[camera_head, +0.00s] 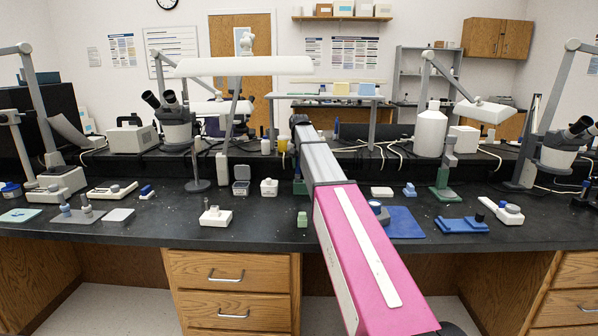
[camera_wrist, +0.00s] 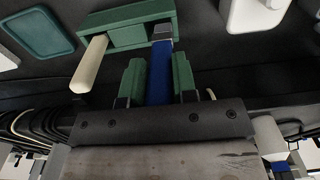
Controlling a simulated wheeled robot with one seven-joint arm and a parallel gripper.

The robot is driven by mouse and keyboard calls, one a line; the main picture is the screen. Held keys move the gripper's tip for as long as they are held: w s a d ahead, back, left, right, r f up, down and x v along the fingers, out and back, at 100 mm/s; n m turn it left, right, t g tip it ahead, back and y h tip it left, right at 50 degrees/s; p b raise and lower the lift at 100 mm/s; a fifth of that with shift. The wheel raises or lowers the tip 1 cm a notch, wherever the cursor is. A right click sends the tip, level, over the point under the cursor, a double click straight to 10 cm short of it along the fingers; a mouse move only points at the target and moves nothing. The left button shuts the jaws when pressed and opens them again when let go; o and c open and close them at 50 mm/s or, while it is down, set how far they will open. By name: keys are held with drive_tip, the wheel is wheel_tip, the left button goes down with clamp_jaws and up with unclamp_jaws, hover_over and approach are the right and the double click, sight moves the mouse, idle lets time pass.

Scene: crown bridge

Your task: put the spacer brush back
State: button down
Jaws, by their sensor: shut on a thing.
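In the wrist view my gripper (camera_wrist: 158,82) is shut on a long blue piece with a light grey end, which I take to be the spacer brush (camera_wrist: 160,68). Its grey end overlaps the edge of a green holder (camera_wrist: 112,37); I cannot tell whether it is in the holder or only in front of it. A cream peg (camera_wrist: 90,64) stands out from the holder beside the brush. In the head view my pink and grey arm reaches over the bench and hides the gripper and brush. Part of a green item (camera_head: 300,187) shows beside the arm.
The dark bench (camera_head: 262,222) carries several small devices. A small green block (camera_head: 303,219) and a white device (camera_head: 215,216) stand left of my arm. A blue mat (camera_head: 407,225) lies to its right. In the wrist view a teal tray (camera_wrist: 38,33) is at upper left.

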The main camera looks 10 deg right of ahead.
sight(299, 174)
drive_tip(key=f, duration=0.3)
drive_tip(key=shift+s+d, duration=0.15)
drive_tip(key=shift+s, duration=0.25)
drive_tip(key=shift+w+f, duration=0.35)
drive_tip(key=shift+f, duration=0.15)
drive_tip(key=shift+r, duration=0.2)
drive_tip(key=shift+f, duration=0.25)
drive_tip(key=c, duration=1)
unclamp_jaws()
drive_tip(key=shift+w, duration=0.1)
wheel_tip(299, 174, up, 13)
drive_tip(key=shift+f, duration=0.1)
